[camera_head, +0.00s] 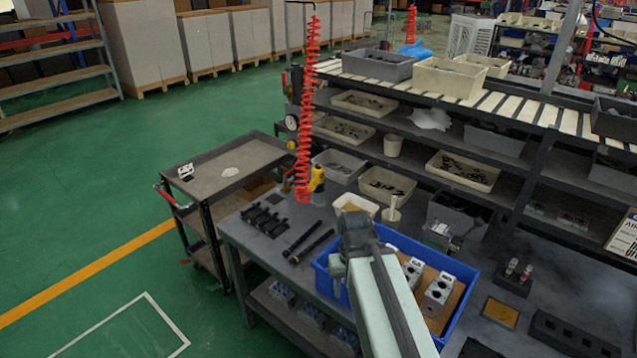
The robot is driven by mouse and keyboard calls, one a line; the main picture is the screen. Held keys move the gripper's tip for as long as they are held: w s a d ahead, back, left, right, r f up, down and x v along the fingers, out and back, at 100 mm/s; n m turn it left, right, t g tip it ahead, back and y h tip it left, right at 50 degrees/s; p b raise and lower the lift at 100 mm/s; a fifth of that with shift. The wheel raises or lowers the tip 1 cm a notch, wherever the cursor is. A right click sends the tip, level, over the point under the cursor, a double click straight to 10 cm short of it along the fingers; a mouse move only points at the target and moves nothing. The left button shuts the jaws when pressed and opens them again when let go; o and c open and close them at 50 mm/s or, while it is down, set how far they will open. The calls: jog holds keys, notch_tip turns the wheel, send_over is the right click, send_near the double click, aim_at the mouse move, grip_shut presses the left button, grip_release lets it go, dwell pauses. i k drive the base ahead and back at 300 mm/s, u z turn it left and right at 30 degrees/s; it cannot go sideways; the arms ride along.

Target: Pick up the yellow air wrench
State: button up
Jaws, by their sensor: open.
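The yellow air wrench (317,179) is upright near the back left of the grey workbench (240,235). It has a black lower end and is beside the bottom of a red coiled hose (304,120). My gripper (338,268) is at the far end of my arm, over the left part of a blue crate (462,290). It is to the right of the wrench and nearer to me, apart from it. It is open, but its fingertips are small and partly hidden by the wrist.
Grey valve blocks (437,294) sit in the blue crate. Black rods (312,245) and several black fittings (262,219) lie on the bench left of my arm. A grey cart (225,172) stands left.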

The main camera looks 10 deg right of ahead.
aim_at(315, 192)
jog(key=u, duration=0.8)
jog(key=i, duration=1.55)
jog(key=u, duration=0.9)
jog(key=i, duration=1.5)
jog(key=z, duration=0.5)
